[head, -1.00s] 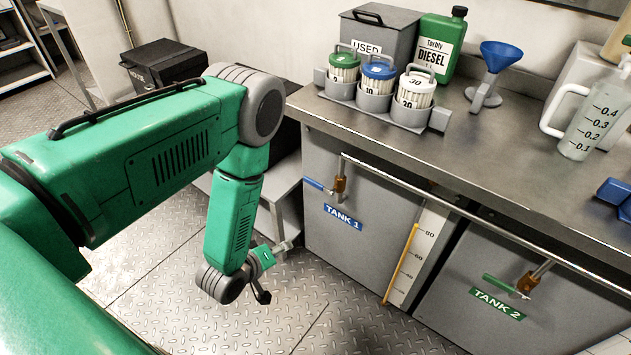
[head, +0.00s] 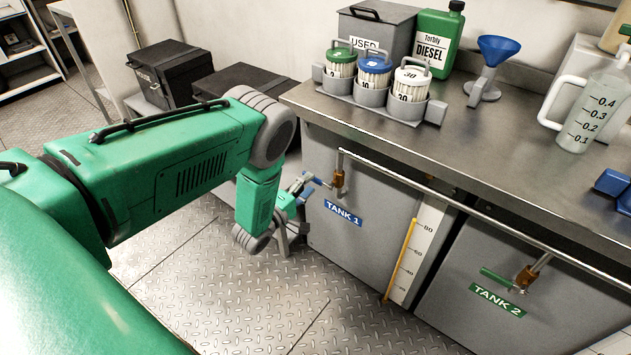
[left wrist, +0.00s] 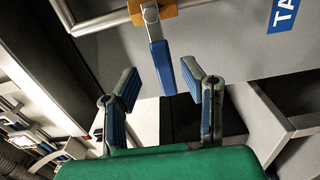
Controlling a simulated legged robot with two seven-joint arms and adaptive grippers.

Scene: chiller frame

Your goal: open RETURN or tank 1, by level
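The tank 1 valve has a blue lever (head: 318,182) on a brass body (head: 338,179), above the blue TANK 1 label (head: 343,213). My left gripper (head: 301,186) is at the lever's free end. In the left wrist view my left gripper (left wrist: 162,80) is open, and the blue lever (left wrist: 162,67) reaches between its fingers in the picture; I see no finger closed on it. A level scale (head: 413,262) stands between the tanks, with a yellow column (head: 400,262) reaching about the 80 mark. No RETURN label is readable. My right gripper is out of view.
Tank 2 has a green lever (head: 495,277) and a green label (head: 497,300). A horizontal pipe (head: 440,203) runs along the front under the worktop (head: 480,145). Filters, a funnel (head: 491,62) and a jug (head: 592,112) stand on top. The floor (head: 260,300) in front is clear.

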